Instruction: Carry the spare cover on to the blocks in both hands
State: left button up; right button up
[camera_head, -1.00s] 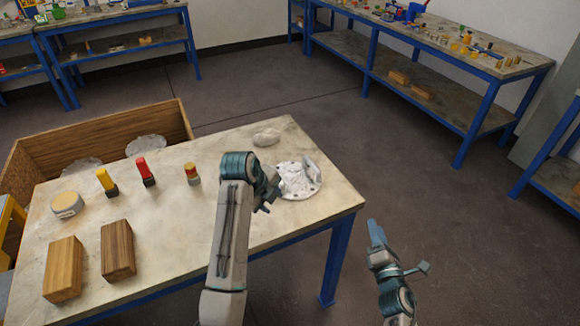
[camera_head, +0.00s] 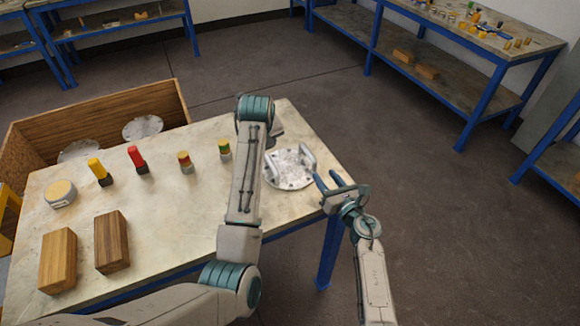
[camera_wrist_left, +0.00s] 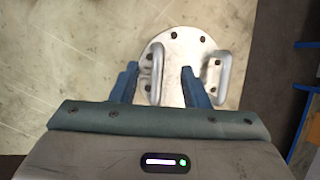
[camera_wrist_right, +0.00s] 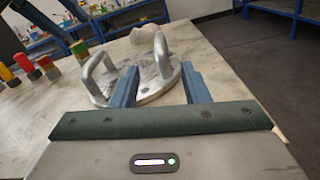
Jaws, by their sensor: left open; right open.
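The spare cover (camera_head: 288,172) is a round grey metal disc with bolt holes and two upright bar handles. It lies flat near the right end of the table. My left gripper, open, is mostly hidden behind its arm in the head view. In the left wrist view my left gripper (camera_wrist_left: 160,72) has one handle (camera_wrist_left: 157,80) between its spread fingers. My right gripper (camera_head: 328,182) is open at the cover's right side; in its wrist view a handle (camera_wrist_right: 162,55) appears between the fingertips, contact unclear. Two wooden blocks (camera_head: 57,260) (camera_head: 112,242) stand at the table's left front.
The table (camera_head: 190,215) also holds a round tan-topped piece (camera_head: 60,193) and several small coloured pieces, including a yellow one (camera_head: 98,170) and a red one (camera_head: 137,158). A wooden crate (camera_head: 100,110) with round discs stands behind. The table middle is fairly clear.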

aim_at(312, 155)
pick_arm(q)
jog(key=x, duration=0.9)
jog(key=shift+w+f, duration=0.1)
jog(key=shift+f, duration=0.1)
pick_arm(e)
jog(key=x, duration=0.9)
jog(key=shift+w+a, duration=0.1)
jog(key=shift+w, duration=0.1)
pick_arm(q)
jog(key=shift+c, duration=0.4)
pick_arm(e)
jog(key=shift+c, duration=0.4)
pick_arm(q)
grip_shut()
pick_arm(e)
grip_shut()
pick_arm(q)
jog(key=shift+w+r, duration=0.15)
pick_arm(e)
jog(key=shift+w+r, duration=0.15)
